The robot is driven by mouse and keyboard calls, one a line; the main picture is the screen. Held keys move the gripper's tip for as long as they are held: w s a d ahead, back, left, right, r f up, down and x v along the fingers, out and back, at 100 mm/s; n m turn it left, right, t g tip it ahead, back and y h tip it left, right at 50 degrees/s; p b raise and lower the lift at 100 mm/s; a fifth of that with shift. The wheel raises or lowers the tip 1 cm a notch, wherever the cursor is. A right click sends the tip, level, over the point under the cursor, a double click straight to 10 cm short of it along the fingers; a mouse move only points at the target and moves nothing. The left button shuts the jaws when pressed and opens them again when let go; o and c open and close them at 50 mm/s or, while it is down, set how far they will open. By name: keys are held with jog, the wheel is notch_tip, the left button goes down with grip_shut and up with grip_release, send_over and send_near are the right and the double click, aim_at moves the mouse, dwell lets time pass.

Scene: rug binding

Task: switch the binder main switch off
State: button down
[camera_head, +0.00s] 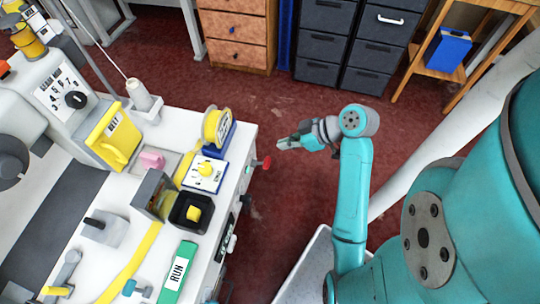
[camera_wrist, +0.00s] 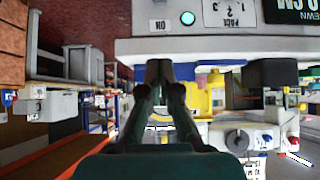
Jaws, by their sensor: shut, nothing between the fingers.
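In the wrist view, a lit cyan lamp (camera_wrist: 188,18) sits on the grey panel (camera_wrist: 170,46) near an ON label (camera_wrist: 158,25). I cannot read any label naming the main switch.
Black fittings (camera_head: 231,243) line the panel nearer the front. A yellow spool (camera_head: 216,126), a yellow knob plate (camera_head: 206,172) and a black tray (camera_head: 176,217) crowd the bench top. The red floor right of the bench is open, with drawer cabinets (camera_head: 235,35) behind.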

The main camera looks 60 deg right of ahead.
send_over(269, 162)
jog(key=w, duration=0.1)
jog(key=f, duration=0.6)
jog(key=shift+w+a+f, duration=0.2)
jog(key=shift+a+f, duration=0.05)
jog(key=shift+a, duration=0.05)
jog(key=f, duration=0.2)
jog(key=shift+s+d+f, duration=0.1)
jog(key=shift+s+f, duration=0.2)
jog(key=shift+s+d+f, duration=0.15)
jog(key=shift+s+f, duration=0.25)
jog(key=shift+f, duration=0.3)
jog(key=shift+f, duration=0.1)
